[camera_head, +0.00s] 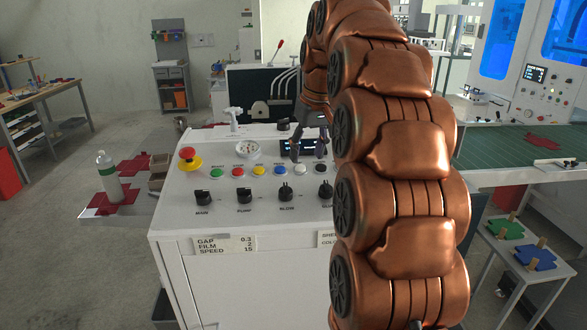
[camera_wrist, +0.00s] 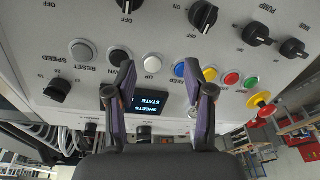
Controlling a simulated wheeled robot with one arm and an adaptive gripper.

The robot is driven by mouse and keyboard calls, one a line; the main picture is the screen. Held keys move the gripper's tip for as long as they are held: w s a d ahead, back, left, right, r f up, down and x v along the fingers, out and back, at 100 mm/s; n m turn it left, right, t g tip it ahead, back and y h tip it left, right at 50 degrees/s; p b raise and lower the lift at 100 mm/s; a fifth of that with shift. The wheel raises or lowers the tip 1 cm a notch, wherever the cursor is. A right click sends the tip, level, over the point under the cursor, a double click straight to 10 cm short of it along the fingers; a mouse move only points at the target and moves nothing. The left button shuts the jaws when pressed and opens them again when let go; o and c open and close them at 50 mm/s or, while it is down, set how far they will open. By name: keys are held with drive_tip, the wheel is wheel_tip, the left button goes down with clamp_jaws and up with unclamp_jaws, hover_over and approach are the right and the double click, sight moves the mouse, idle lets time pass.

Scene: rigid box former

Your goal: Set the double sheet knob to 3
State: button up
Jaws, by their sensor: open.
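The white control panel (camera_head: 215,185) faces up, with my gripper (camera_head: 306,153) above its right part, near the small display (camera_head: 285,147). In the wrist view my gripper (camera_wrist: 158,75) is open and empty, its fingers apart either side of the display (camera_wrist: 152,103), which reads SHEETS and STATE upside down. I cannot read a double sheet label on any knob. Two dark knobs, one at the left (camera_wrist: 90,130) and one in the middle (camera_wrist: 143,132), show beyond the display, partly hidden. A dark knob also stands at the panel's back (camera_head: 284,125) in the head view.
A row of coloured buttons (camera_head: 258,171) and several black knobs (camera_head: 285,192) cross the panel. The speed knob (camera_wrist: 58,90) is near. My arm hides the panel's right side.

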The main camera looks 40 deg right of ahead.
drive_tip(key=shift+g, duration=0.3)
drive_tip(key=shift+s+a+f, duration=0.35)
drive_tip(key=shift+a+f, duration=0.05)
drive_tip(key=shift+a, duration=0.45)
drive_tip(key=shift+s+a+f, duration=0.35)
drive_tip(key=shift+s+a, duration=0.05)
drive_tip(key=shift+a, duration=0.5)
drive_tip(key=shift+s+a+f, duration=0.35)
drive_tip(key=shift+a+f, duration=0.05)
drive_tip(key=shift+a, duration=0.45)
